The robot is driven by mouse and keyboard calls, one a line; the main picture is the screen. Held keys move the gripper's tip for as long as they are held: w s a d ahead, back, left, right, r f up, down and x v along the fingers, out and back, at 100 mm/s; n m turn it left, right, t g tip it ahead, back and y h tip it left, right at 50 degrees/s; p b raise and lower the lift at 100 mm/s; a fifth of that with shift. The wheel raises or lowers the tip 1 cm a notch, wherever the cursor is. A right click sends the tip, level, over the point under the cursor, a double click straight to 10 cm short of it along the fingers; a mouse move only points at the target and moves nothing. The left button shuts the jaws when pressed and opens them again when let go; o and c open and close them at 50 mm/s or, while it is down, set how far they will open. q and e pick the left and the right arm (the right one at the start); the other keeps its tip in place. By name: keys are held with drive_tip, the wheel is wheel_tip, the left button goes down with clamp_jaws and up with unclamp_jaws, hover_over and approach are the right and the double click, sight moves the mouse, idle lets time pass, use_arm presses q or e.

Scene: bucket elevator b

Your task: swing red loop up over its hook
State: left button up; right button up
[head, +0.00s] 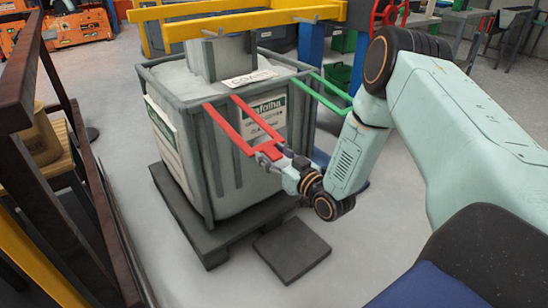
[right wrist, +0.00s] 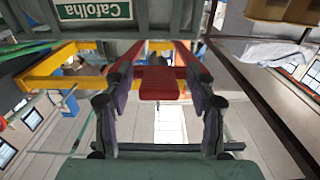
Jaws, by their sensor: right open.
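The red loop (head: 229,130) is a U-shaped bar whose two arms slope down and outward from the front rim of the big grey bin (head: 235,180). My right gripper (head: 275,158) is at its outer, lower end. In the right wrist view the loop's red end plate (right wrist: 160,83) lies between the two fingers of my open right gripper (right wrist: 160,92), with gaps visible on both sides. I cannot tell whether either finger touches the loop. My left gripper is not in view.
A yellow frame (head: 240,22) spans above the bin. A green loop (head: 330,95) sticks out to the right. The bin stands on a dark pallet (head: 215,240), with a dark slab (head: 292,250) on the floor in front. A brown railing (head: 95,180) runs along the left.

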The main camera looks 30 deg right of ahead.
drive_tip(key=shift+r, duration=0.1)
clamp_jaws()
idle(0.6)
